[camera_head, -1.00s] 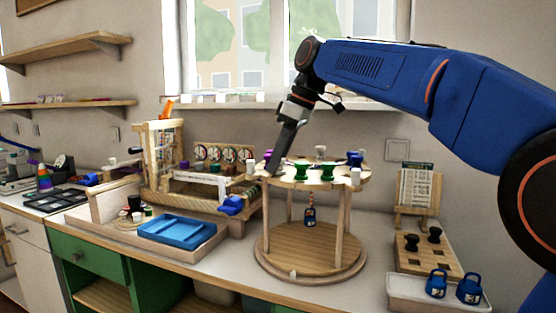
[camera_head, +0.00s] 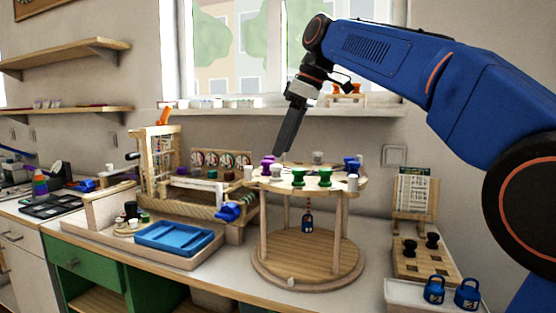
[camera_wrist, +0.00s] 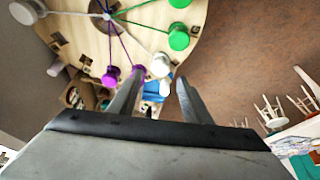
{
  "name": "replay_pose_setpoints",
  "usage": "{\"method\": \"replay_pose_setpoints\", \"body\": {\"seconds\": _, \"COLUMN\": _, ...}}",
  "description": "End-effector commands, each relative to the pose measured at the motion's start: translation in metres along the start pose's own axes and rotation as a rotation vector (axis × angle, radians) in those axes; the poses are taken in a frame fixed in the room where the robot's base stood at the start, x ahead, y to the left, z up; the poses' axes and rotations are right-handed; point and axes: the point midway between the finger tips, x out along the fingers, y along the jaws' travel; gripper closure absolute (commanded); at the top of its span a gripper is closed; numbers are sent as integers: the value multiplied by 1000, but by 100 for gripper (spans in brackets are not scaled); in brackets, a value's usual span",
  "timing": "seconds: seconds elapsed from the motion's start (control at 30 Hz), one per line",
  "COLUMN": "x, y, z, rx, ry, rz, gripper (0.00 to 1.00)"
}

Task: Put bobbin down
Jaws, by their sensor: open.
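Several bobbins stand around the rim of a round wooden stand top (camera_head: 345,187). Two green bobbins (camera_head: 312,178) are at the front, a purple bobbin (camera_head: 268,163) at the left and blue ones (camera_head: 353,163) at the right. My gripper (camera_head: 279,153) points down just above the left part of the top, near the purple bobbin. In the wrist view its fingers (camera_wrist: 158,82) are apart with nothing gripped. A white bobbin (camera_wrist: 160,65) shows just beyond the fingertips, with purple bobbins (camera_wrist: 110,75) to its left. Coloured threads run from the bobbins to the centre.
A blue padlock-like weight (camera_head: 307,222) hangs under the top. A wooden loom-like frame (camera_head: 160,165) and blue tray (camera_head: 175,235) stand to the left. A pegboard with black knobs (camera_head: 432,241) and a box with blue weights (camera_head: 467,293) are at the right.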

Motion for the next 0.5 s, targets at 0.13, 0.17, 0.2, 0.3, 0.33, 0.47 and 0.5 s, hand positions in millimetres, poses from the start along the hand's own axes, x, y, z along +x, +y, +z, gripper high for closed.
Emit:
{"method": "replay_pose_setpoints", "body": {"seconds": 0.13, "x": -27, "y": 1, "z": 0, "rx": 0, "ry": 1, "rz": 2, "gripper": 56}}
{"method": "replay_pose_setpoints", "body": {"seconds": 0.17, "x": -31, "y": 1, "z": 0, "rx": 0, "ry": 1, "rz": 1, "gripper": 56}}
{"method": "replay_pose_setpoints", "body": {"seconds": 0.2, "x": -37, "y": 1, "z": 0, "rx": 0, "ry": 1, "rz": 1, "gripper": 56}}
{"method": "replay_pose_setpoints", "body": {"seconds": 0.3, "x": -47, "y": 1, "z": 0, "rx": 0, "ry": 1, "rz": 0, "gripper": 56}}
{"method": "replay_pose_setpoints", "body": {"seconds": 0.33, "x": -49, "y": 0, "z": 0, "rx": -1, "ry": 1, "rz": 0, "gripper": 56}}
{"method": "replay_pose_setpoints", "body": {"seconds": 0.47, "x": -55, "y": 0, "z": 0, "rx": -1, "ry": 0, "rz": -1, "gripper": 56}}
{"method": "replay_pose_setpoints", "body": {"seconds": 0.5, "x": -56, "y": 0, "z": 0, "rx": -1, "ry": 0, "rz": -1, "gripper": 56}}
